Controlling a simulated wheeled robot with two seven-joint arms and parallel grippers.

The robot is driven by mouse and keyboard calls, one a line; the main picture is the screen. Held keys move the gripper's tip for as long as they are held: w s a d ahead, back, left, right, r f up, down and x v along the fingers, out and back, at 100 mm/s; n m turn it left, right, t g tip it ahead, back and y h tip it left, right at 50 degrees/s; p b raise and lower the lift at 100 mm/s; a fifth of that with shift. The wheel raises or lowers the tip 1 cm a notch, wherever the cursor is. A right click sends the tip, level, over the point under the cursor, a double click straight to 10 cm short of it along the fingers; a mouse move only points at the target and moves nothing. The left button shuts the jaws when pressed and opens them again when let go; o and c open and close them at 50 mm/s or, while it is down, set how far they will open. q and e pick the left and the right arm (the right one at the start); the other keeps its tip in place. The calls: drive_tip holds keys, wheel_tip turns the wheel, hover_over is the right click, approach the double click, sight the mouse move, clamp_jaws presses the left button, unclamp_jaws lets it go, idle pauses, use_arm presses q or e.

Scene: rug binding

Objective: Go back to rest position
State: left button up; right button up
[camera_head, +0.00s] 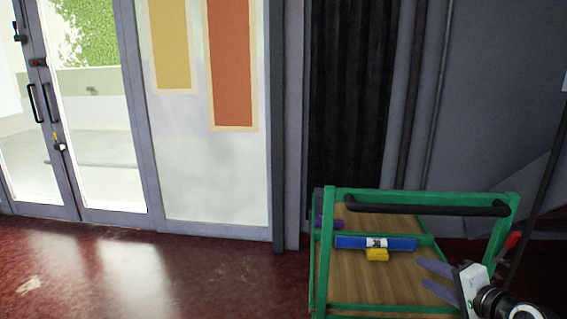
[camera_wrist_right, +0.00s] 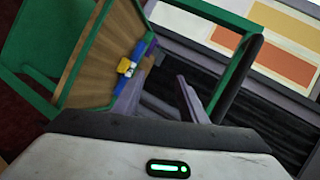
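My right gripper (camera_head: 421,274) is at the lower right of the head view, over the right part of a green-framed cart. Its two purple fingers are apart with nothing between them. In the right wrist view the gripper (camera_wrist_right: 160,76) also shows open and empty. My left gripper is not in view. A blue rolled item (camera_head: 350,242) with a pale label lies across the cart's wooden board (camera_head: 351,280). A yellow block (camera_head: 377,255) sits against its near side. Both also show in the right wrist view, to the left of the fingers.
The green cart frame (camera_head: 323,265) has a black handle bar (camera_head: 430,207) along its top. A small purple item (camera_head: 319,222) shows at its left side. Glass doors (camera_head: 95,120) stand at the far left. The red floor (camera_head: 150,265) left of the cart is clear.

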drive_tip(key=s+a+f+n+g, duration=0.2)
drive_tip(key=s+a+f+n, duration=0.25)
drive_tip(key=s+f, duration=0.45)
drive_tip(key=s+a+f+n+g, duration=0.1)
drive_tip(key=s+a+f+n, duration=0.2)
drive_tip(key=s+a+f, duration=0.55)
drive_tip(key=s+a+f+n+g, duration=0.1)
drive_tip(key=s+a+f+n, duration=0.2)
drive_tip(key=s, duration=0.5)
drive_tip(key=s+a+f+n, duration=0.3)
drive_tip(key=s+f+n, duration=0.1)
drive_tip(key=s, duration=0.4)
drive_tip(key=shift+s+a+f+g+h, duration=0.15)
drive_tip(key=shift+s+a+g+h, duration=0.05)
drive_tip(key=shift+a+g+h, duration=0.2)
drive_tip(key=shift+d, duration=0.1)
